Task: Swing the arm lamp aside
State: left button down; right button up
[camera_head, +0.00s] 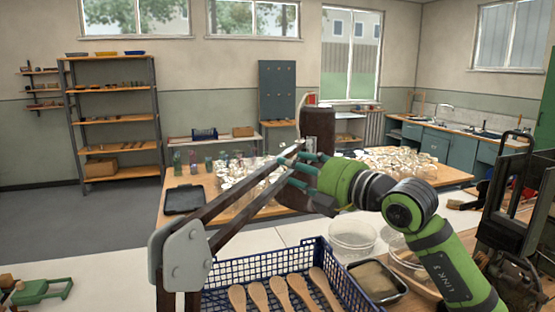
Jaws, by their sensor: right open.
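The arm lamp has a grey joint plate (183,255), dark brown parallel bars (238,207) and a brown cylindrical head (318,128). Its bars slope from the lower left up to the head near the picture's middle. My right gripper (293,168) comes in from the right on the green arm. Its teal fingers are open at the upper end of the bars, just below the head. They overlap the bars in the picture; I cannot tell whether they touch. My left gripper is not in view.
A worktable (183,182) with many small pieces is behind. A dark machine (512,225) stands at the right.

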jog(key=p+x, duration=0.3)
jog(key=x, duration=0.3)
jog(key=shift+a, duration=0.25)
grip_shut()
